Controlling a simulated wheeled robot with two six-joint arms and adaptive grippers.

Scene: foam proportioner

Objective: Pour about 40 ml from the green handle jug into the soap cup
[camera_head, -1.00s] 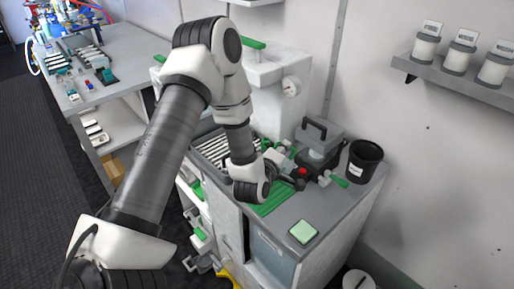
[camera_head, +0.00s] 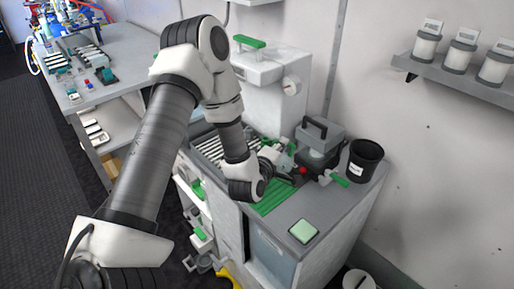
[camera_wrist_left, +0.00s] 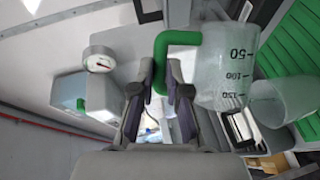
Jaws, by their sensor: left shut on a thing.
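The jug (camera_wrist_left: 226,70) is clear, with a green handle (camera_wrist_left: 178,37) and marks 50, 100 and 150. In the left wrist view my left gripper (camera_wrist_left: 168,92) is shut on the handle, with the jug body to the right of the fingers. A second clear cup (camera_wrist_left: 284,100), perhaps the soap cup, is at the jug's right and overlaps it in the picture; whether they touch I cannot tell. I cannot make out liquid in either. In the head view my left gripper (camera_head: 288,177) is over the counter, and the jug is mostly hidden. My right gripper is out of view.
The grey counter (camera_head: 322,207) holds a green slatted mat (camera_head: 270,198), a pale green pad (camera_head: 303,231), a black bucket (camera_head: 364,161) and a grey box with a black handle (camera_head: 320,135). A dial gauge (camera_head: 291,86) is on the white cabinet behind.

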